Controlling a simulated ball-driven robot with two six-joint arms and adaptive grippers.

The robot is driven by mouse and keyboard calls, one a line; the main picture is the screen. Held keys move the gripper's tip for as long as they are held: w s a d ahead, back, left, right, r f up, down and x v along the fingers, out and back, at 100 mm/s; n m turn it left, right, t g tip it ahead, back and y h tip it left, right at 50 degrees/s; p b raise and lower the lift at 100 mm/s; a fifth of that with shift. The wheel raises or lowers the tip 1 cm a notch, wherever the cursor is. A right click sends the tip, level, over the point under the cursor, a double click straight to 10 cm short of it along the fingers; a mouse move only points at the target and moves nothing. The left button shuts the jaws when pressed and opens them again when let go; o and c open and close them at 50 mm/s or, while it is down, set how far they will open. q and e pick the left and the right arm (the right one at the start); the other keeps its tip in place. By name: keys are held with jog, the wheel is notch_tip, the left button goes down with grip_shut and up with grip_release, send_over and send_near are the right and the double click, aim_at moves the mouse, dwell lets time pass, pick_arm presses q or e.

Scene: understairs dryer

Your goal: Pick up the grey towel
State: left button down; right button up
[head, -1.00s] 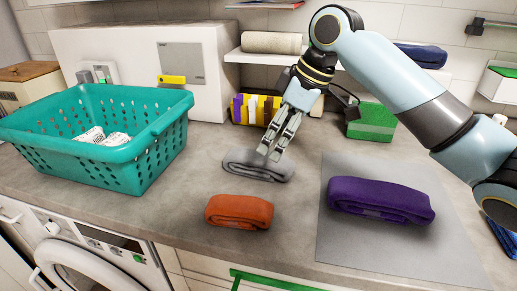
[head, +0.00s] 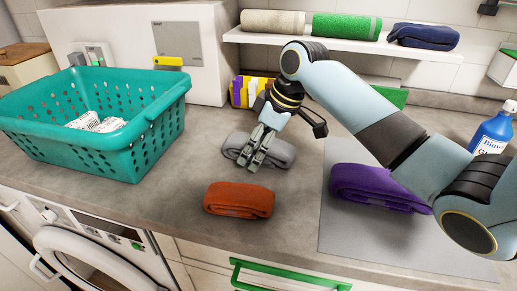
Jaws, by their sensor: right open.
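The grey towel (head: 277,152) lies folded on the counter, behind the orange towel and right of the teal basket. My right gripper (head: 249,163) points down over the towel's left half, with its fingers in front of it and hiding part of it. The gripper is open; whether the fingertips touch the towel I cannot tell. My left gripper does not show.
An orange towel (head: 239,200) lies just in front. A purple towel (head: 372,187) lies on a grey mat (head: 345,235) at right. The teal basket (head: 75,145) stands at left. A shelf (head: 330,44) holds rolled towels. A blue bottle (head: 491,130) stands far right.

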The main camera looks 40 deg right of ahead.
jog(key=shift+f, duration=0.1)
jog(key=shift+c, duration=0.2)
jog(key=c, duration=1.1)
jog(key=shift+c, duration=0.9)
